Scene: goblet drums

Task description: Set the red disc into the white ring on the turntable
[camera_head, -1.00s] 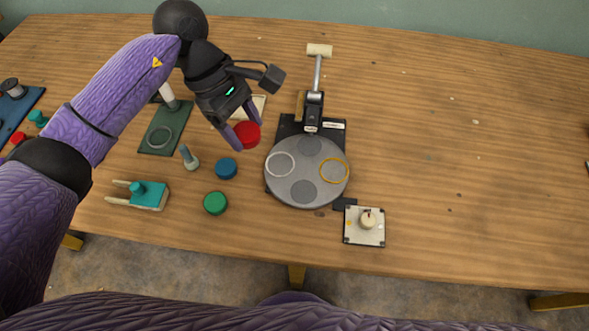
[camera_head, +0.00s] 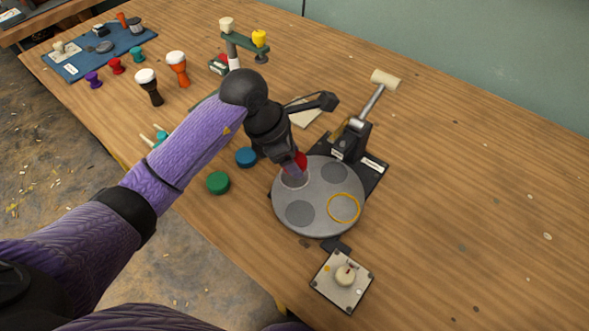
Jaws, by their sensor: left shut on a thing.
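The red disc (camera_head: 301,161) is between the fingers of my left gripper (camera_head: 293,172), which is shut on it. The disc is partly hidden by the gripper. It is over the upper left part of the grey turntable (camera_head: 322,196), at the white ring (camera_head: 284,184), of which only a part shows below the fingers. I cannot tell whether the disc touches the turntable. A yellow ring (camera_head: 343,208) and two darker round spots also mark the turntable. My right gripper is not in view.
A blue disc (camera_head: 246,157) and a green disc (camera_head: 218,183) lie left of the turntable. A lever with a pale handle (camera_head: 385,79) rises behind it. A knob box (camera_head: 342,281) stands in front. Small goblet drums (camera_head: 177,67) stand at the far left.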

